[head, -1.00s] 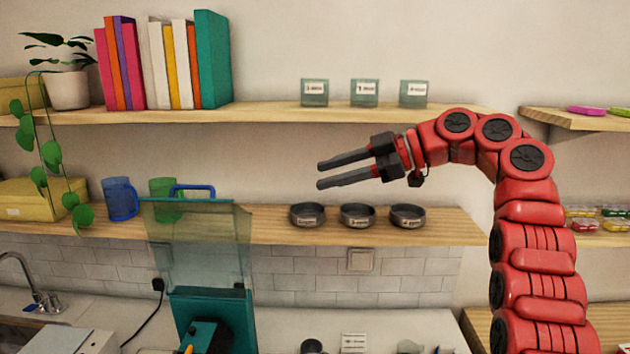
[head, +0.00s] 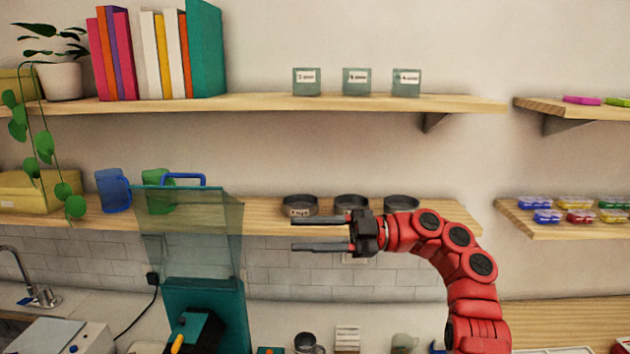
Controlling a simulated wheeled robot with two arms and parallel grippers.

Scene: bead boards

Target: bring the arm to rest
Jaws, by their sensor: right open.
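My right gripper (head: 292,233) is open with nothing between its fingers. Its fingers point left, in front of the lower shelf (head: 262,212) as seen in the head view. The red arm curves up from the bottom right behind it. The upper finger overlaps the lower parts of the dark round bowls in the picture. The left bowl (head: 300,204), middle bowl (head: 350,201) and right bowl (head: 401,203) stand on that shelf. Whether the gripper touches the shelf edge cannot be told. My left gripper is not in view.
Three labelled glass boxes (head: 357,82) and several books (head: 208,50) stand on the upper shelf (head: 250,104). A teal machine with a clear raised panel (head: 195,235) stands left of the gripper. Small coloured bead boxes (head: 574,203) sit on the right shelf.

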